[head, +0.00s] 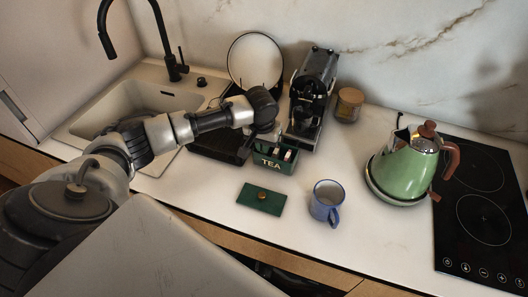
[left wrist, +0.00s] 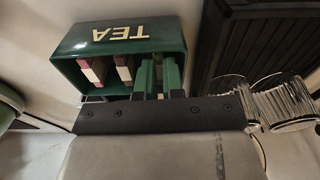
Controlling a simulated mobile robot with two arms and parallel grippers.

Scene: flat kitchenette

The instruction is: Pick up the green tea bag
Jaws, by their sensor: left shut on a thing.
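The green tea box (head: 273,168) marked TEA stands open on the counter. In the left wrist view the box (left wrist: 170,34) holds upright bags with red and cream edges (left wrist: 93,72) and, at its right end, a green tea bag (left wrist: 158,74). The fingers partly hide the bag. My right gripper is not in view.
The green lid (head: 261,199) lies flat in front of the box. A blue mug (head: 327,203) is right of it, and a green kettle (head: 403,168) stands beside the black hob (head: 484,215). A coffee machine (head: 312,95) and a drying rack (head: 222,143) are close behind the box.

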